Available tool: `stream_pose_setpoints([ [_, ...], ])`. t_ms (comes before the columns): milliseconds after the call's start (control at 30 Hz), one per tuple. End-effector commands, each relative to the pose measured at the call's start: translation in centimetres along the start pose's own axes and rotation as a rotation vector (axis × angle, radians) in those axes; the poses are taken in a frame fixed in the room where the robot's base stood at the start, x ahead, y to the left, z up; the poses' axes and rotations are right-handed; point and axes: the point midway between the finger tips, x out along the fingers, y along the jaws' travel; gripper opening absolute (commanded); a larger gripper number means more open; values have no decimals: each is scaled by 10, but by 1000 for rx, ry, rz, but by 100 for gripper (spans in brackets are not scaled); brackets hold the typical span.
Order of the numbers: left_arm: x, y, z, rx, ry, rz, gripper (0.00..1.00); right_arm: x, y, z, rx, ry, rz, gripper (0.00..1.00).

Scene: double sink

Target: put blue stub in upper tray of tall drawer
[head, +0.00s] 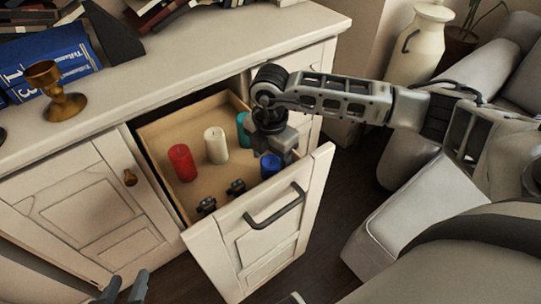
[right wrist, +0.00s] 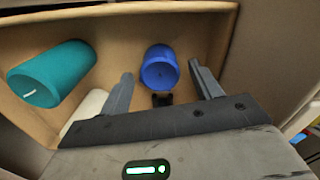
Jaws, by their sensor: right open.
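The blue stub (head: 270,165), a short blue candle, is inside the upper tray (head: 160,130) of the tall drawer (head: 262,240), which is pulled out. It is near the tray's front right corner. My right gripper (head: 272,148) is over that corner and partly hides the stub in the head view. In the right wrist view my right gripper (right wrist: 161,74) is open, and the blue stub (right wrist: 160,70) shows between its fingers, with gaps on both sides. My left gripper (head: 126,288) is at the bottom left, fingers apart, outside the drawer.
A red candle (head: 182,162), a white candle (head: 216,145) and a teal candle (head: 243,130) share the tray. Small dark pieces (head: 236,188) are by its front wall. A brass goblet (head: 58,92) and books stand on the cabinet top. A grey sofa (head: 410,215) is at right.

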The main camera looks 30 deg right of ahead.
Motion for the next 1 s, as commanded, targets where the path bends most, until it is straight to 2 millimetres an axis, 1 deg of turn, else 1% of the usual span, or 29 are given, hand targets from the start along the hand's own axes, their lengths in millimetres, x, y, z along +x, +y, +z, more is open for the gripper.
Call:
stream_pose_setpoints([
  [167,-4,0,-6,3,8,-5,36,-22,1,0,-1,0,3,64],
  [400,-12,-2,-13,2,20,-14,36,-75,1,0,0,-1,5,64],
  [500,-13,-2,-14,1,18,-14,36,-94,1,0,-1,-1,4,64],
  [600,-14,-1,-14,-1,16,-14,36,-108,0,0,0,-1,2,64],
  [767,-12,-1,-11,-6,8,-16,36,-121,0,0,1,0,0,64],
  [1000,-10,-2,-14,-6,14,-16,36,-123,0,0,0,0,0,64],
])
